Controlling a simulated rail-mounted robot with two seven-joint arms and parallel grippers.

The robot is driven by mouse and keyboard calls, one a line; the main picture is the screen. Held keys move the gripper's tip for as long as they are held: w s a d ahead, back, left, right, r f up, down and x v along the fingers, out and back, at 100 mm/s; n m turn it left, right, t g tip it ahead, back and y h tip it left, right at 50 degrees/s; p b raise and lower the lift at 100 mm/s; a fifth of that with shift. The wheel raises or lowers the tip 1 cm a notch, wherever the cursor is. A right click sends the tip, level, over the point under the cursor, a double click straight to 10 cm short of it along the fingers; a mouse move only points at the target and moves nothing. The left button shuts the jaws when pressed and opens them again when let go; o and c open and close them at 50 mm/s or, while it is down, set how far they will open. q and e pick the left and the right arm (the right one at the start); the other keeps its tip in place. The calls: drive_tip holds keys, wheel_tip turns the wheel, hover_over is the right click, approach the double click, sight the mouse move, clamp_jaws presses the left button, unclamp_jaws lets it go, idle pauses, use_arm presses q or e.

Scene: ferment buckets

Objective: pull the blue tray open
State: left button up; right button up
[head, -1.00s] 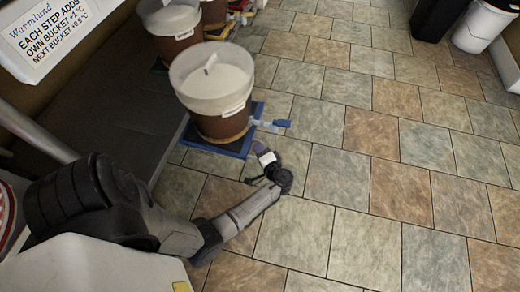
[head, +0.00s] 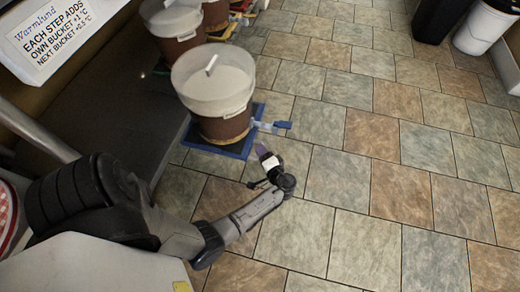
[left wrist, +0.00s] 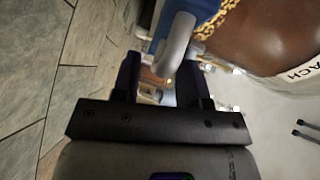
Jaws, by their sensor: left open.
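The blue tray (head: 236,150) lies on the floor under the nearest bucket, with a pale stem and blue-ended handle (head: 280,125) sticking out to the right. My left gripper (head: 262,149) is open, low over the tiles just in front of the handle and right of the tray's corner. In the left wrist view, a pale curved handle part (left wrist: 176,45) reaches down between or just ahead of the open fingers of my left gripper (left wrist: 160,78). I cannot tell whether they touch. A blue part (left wrist: 192,8) shows behind it. My right gripper is out of view.
The bucket (head: 222,125) on the tray has brown contents and a whitish top. More buckets (head: 176,28) stand behind it beside a dark ledge (head: 110,105). Black and white bins (head: 485,28) stand at the far right. The tiled floor (head: 370,190) to the right is clear.

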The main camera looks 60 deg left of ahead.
use_arm(q)
drive_tip(key=d, duration=0.2)
drive_tip(key=d+p, duration=0.1)
drive_tip(key=d, duration=0.1)
drive_tip(key=d+r, duration=0.1)
drive_tip(key=shift+d+p, duration=0.3)
drive_tip(key=shift+d, duration=0.1)
idle(0.3)
